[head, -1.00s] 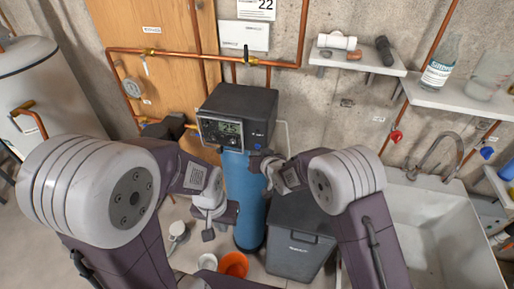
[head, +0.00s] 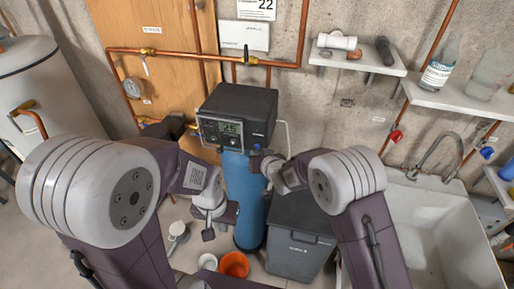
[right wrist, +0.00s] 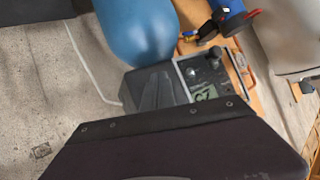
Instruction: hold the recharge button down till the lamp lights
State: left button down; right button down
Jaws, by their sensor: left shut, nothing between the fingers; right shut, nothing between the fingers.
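The softener's dark control head (head: 238,112) sits on a blue cylinder (head: 243,185) in the middle of the head view. My right gripper (head: 259,161) is shut and empty, just below the right end of this front; contact is unclear. My left gripper (head: 208,235) is shut and empty, low and left of the cylinder. The right wrist view shows the display (right wrist: 205,93) and knobs, partly covered by a dark part of mine.
A sink (head: 440,225) is at the right. Copper pipes (head: 200,57) cross the wall behind.

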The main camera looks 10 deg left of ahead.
jog(key=shift+w, duration=0.45)
jog(key=shift+w, duration=0.4)
dwell(1.4)
jog(key=shift+s+b, duration=0.1)
jog(key=shift+b, duration=0.2)
dwell(1.9)
jog(key=shift+s+b, duration=0.3)
jog(key=shift+s, duration=0.45)
